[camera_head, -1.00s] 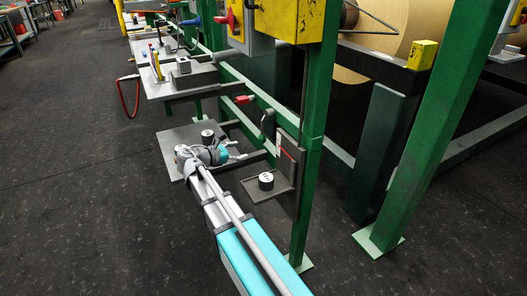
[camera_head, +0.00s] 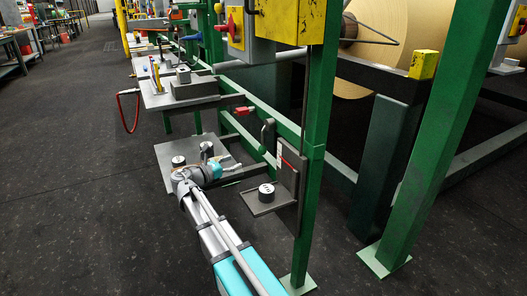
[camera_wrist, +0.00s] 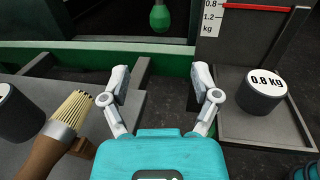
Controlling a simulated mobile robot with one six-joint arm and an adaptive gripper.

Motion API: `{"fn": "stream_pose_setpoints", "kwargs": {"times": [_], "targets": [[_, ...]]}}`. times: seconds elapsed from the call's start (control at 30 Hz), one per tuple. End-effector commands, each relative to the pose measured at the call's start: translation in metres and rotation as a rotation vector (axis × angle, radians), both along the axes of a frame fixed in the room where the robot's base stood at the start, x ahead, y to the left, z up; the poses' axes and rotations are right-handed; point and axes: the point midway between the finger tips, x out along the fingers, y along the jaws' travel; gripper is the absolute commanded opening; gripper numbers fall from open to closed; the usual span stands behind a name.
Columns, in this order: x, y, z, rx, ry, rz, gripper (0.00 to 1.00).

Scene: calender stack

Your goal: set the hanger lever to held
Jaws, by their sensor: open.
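A hanging lever with a green knob (camera_wrist: 160,18) shows at the top of the wrist view, ahead of my gripper and apart from it; I take it for the hanger lever. In the head view a dark curved lever (camera_head: 268,134) is on the green frame, probably the same one. My gripper (camera_wrist: 160,80) is open, with nothing between its fingers. In the head view my gripper (camera_head: 227,166) is over the right part of a grey shelf. Lettering for the lever's positions is not visible.
A pan (camera_wrist: 238,122) holding a 0.8 kg weight (camera_wrist: 262,94) is close on the right, below a panel with a red line (camera_wrist: 265,7). A brush (camera_wrist: 60,130) and another dark weight (camera_wrist: 15,115) are on the left. A red handle (camera_head: 242,111) juts out behind.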

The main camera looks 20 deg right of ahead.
Motion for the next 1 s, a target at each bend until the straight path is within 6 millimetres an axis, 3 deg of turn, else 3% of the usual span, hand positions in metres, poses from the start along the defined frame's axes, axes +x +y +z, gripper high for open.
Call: {"fn": "stream_pose_setpoints", "kwargs": {"times": [0.27,1.0], "targets": [[0.004,-0.017,0.0,0.001,-0.001,-0.002,0.79],[0.027,-0.115,0.0,0.001,-0.001,-0.002,0.79]]}}
